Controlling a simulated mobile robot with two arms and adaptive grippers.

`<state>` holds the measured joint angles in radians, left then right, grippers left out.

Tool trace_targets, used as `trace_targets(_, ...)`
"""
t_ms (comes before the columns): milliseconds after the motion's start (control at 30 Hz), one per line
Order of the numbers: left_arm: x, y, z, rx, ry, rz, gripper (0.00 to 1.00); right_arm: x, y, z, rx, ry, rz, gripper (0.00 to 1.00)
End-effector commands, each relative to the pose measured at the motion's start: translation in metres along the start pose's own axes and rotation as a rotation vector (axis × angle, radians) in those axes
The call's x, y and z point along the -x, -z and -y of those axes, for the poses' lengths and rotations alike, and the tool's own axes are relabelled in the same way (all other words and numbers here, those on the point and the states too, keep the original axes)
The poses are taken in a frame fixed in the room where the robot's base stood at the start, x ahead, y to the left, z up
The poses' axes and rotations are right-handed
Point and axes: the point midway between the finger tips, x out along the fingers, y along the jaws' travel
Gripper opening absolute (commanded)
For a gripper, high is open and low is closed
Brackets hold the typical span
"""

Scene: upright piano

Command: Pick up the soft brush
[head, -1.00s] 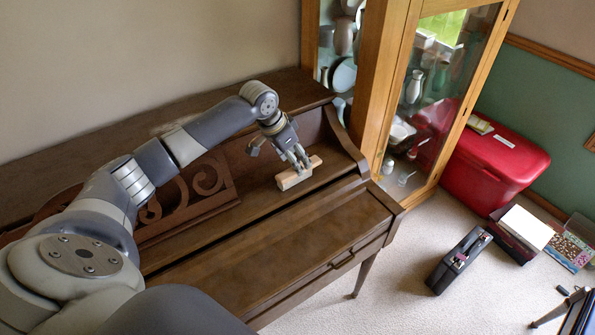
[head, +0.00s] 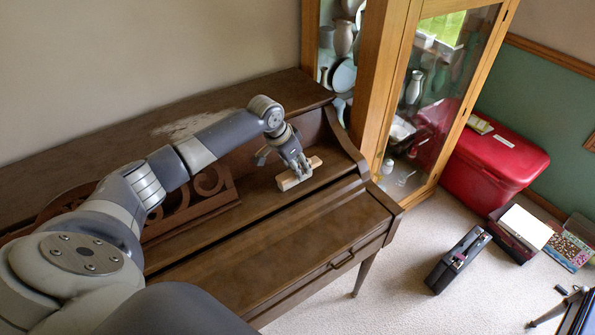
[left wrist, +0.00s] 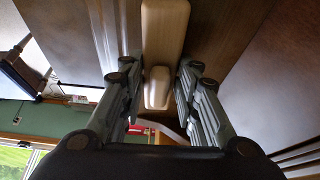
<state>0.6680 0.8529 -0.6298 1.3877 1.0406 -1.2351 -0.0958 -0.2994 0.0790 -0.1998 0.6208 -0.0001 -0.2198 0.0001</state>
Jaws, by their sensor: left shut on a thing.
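The soft brush (head: 287,183) is a pale wooden block on the piano's dark wooden shelf above the closed key lid, near its right end. My left gripper (head: 301,173) reaches down over its middle and is shut on it. In the left wrist view the brush (left wrist: 163,32) runs lengthwise between the two fingers of the left gripper (left wrist: 160,88). I cannot tell whether the brush is clear of the shelf. Its bristles are not visible. My right gripper is not in view.
The piano's scrolled music stand (head: 190,208) is left of the brush, below my forearm. The piano's curved side panel (head: 343,145) and a glass-fronted cabinet (head: 372,85) stand close on the right. The key lid (head: 300,245) in front is bare.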

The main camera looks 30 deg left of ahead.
Motion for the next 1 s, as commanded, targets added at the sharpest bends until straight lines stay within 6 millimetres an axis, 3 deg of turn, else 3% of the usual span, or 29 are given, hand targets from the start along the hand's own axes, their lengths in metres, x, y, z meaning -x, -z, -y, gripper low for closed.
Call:
trace_targets(267, 0.009, 0.004, 0.0, -0.001, 0.0, -0.002, 0.05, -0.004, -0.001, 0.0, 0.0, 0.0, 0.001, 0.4)
trace_targets(433, 0.032, 0.015, 0.001, -0.001, 0.001, -0.006, 0.05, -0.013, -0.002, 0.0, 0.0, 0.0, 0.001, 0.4)
trace_targets(1000, 0.084, -0.091, -0.027, -0.003, 0.005, 0.007, 0.05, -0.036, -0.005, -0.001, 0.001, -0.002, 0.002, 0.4)
